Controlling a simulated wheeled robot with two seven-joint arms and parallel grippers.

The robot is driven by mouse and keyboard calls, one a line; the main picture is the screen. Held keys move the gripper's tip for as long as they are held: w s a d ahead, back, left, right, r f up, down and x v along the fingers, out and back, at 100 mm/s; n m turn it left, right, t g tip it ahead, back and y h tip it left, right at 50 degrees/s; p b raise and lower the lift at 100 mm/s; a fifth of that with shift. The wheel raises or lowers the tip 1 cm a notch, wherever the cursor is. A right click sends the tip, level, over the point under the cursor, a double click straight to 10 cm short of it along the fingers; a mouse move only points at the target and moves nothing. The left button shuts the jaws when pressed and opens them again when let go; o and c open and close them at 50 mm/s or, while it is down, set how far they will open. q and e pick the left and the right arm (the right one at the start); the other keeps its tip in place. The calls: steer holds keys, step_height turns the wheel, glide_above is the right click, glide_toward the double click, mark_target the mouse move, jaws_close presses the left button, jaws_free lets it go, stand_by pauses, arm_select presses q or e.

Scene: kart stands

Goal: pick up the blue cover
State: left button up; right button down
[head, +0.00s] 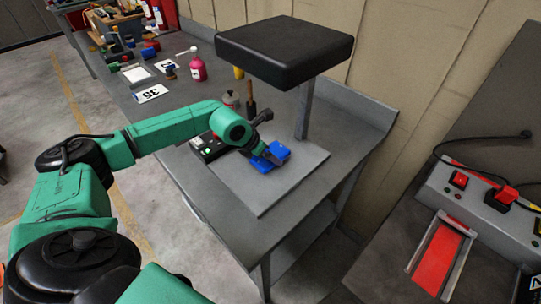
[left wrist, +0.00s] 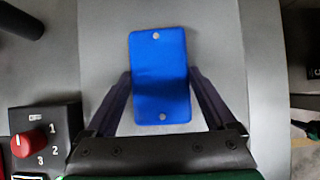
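The blue cover (left wrist: 160,85) is a flat rectangle with a silver screw at each end. In the head view it is on or just above the grey plate (head: 249,202) on the bench, partly hidden by my left gripper (head: 271,158). My left gripper (left wrist: 160,78) has one dark finger along each long side of the cover. The fingertips come right up to its edges; I cannot tell if they press on it. I cannot tell if the cover touches the plate. My right gripper is not in view.
A black box with a red knob (left wrist: 23,144) stands beside the plate. A post with a black padded top (head: 285,50) rises behind the cover. Bottles, number cards and tools lie at the bench's far left. A red-switched unit (head: 480,195) stands at the right.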

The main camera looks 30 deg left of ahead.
arm_select(q)
steer(key=shift+c, duration=1.1)
steer(key=shift+r, duration=0.1)
